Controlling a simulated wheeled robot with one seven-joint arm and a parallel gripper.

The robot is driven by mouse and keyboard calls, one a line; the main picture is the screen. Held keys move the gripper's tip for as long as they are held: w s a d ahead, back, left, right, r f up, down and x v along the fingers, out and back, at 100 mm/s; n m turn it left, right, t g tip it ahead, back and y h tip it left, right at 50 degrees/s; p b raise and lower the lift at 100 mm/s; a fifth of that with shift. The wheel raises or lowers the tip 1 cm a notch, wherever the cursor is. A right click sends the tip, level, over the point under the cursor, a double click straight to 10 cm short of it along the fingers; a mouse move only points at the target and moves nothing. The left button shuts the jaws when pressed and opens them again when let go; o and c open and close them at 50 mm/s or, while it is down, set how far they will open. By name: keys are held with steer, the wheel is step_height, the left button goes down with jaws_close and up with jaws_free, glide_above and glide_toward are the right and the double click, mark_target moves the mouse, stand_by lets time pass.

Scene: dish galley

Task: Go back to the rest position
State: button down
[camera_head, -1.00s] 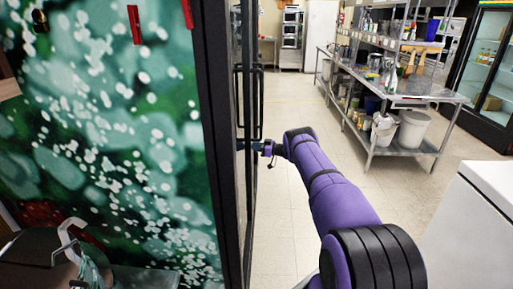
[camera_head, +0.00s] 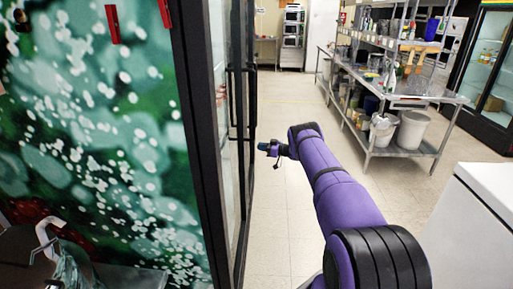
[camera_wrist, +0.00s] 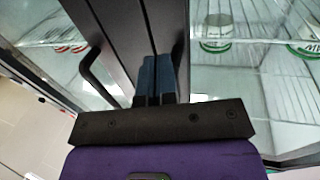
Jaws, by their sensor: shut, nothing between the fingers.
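My gripper (camera_head: 264,147) is at the end of my purple arm, a little right of the glass-door fridge (camera_head: 203,110) in the head view. Its fingers are shut with nothing between them, and a gap shows between them and the door handle (camera_head: 251,100). In the wrist view my gripper (camera_wrist: 155,78) points at the dark frames of the fridge doors. A black handle (camera_wrist: 95,75) is left of the fingers there. Wire shelves with white-and-green containers (camera_wrist: 215,35) show behind the glass.
A steel worktable (camera_head: 400,90) with shelves, bottles and white buckets (camera_head: 412,130) stands on the right. A white box-shaped unit (camera_head: 478,215) is at the near right. A green-patterned panel (camera_head: 90,140) fills the left. The tiled floor (camera_head: 290,105) in the middle is clear.

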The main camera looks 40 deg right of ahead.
steer(key=s+d, duration=0.4)
steer(key=d, duration=0.1)
steer(key=shift+s+d, duration=0.35)
